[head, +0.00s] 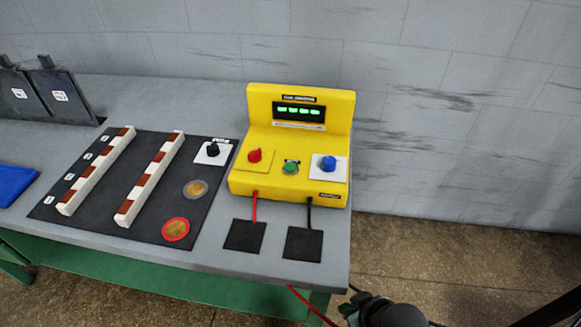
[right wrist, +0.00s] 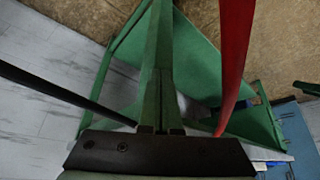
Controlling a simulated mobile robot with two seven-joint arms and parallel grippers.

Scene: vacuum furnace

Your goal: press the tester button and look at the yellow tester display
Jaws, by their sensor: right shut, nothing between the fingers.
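The yellow tester (head: 292,189) stands on the right end of the grey bench. Its dark display (head: 299,112) is lit with several green characters, too small for me to read. Its front carries a red knob (head: 255,156), a round green button (head: 291,168) and a blue knob (head: 328,163). Nothing covers the button or the display. My right gripper (head: 362,306) is low at the bottom edge, below and right of the tester, apart from it. It is shut and empty; its dark body also fills the bottom of the right wrist view. My left gripper is not in view.
Two dark pads (head: 245,235) lie before the tester, with red and black leads. A black mat (head: 90,205) with two white-and-brown bars lies left of it. The green bench frame (right wrist: 190,55) shows in the wrist view. Floor right of the bench (head: 465,255) is clear.

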